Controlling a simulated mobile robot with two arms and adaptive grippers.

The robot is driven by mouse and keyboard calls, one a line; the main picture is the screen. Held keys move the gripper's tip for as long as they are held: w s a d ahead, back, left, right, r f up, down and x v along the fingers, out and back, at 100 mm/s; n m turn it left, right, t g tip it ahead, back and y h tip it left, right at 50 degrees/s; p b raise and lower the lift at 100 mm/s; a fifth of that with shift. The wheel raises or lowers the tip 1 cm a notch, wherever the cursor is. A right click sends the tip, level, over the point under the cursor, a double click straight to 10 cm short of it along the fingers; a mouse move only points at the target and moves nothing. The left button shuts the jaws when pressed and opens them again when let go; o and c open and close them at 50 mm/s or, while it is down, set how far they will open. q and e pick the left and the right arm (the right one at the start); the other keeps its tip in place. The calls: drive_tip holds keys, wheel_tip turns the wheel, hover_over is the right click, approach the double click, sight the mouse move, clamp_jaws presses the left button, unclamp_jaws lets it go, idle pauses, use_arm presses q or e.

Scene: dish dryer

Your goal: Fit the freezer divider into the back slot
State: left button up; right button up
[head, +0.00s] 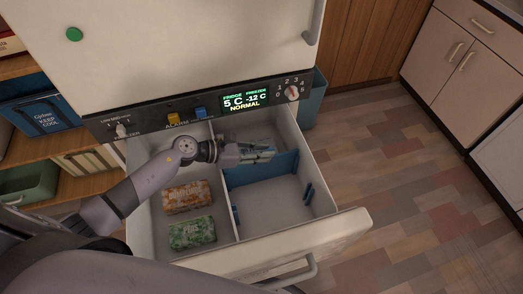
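The blue freezer divider (262,171) stands upright across the right compartment of the open freezer drawer (290,238), towards its back. My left gripper (262,154) reaches in from the left at the divider's top edge. Its fingers lie close together on either side of that edge and look shut on it. Blue slot pieces show further forward, one on the right wall (308,192) and one on the middle wall (235,215). The divider's ends and the back slot are too small or covered to tell whether they meet. My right gripper is not in view.
The left compartment holds an orange-brown pack (187,196) and a green-white pack (192,232). The fridge control panel (205,112) overhangs the drawer's back. Shelves with a blue cooler box (40,114) stand at left. A blue-grey bin (313,103) stands behind the drawer. Floor at right is clear.

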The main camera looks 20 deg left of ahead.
use_arm(q)
drive_tip(key=shift+o, duration=0.8)
drive_tip(key=shift+v, duration=4)
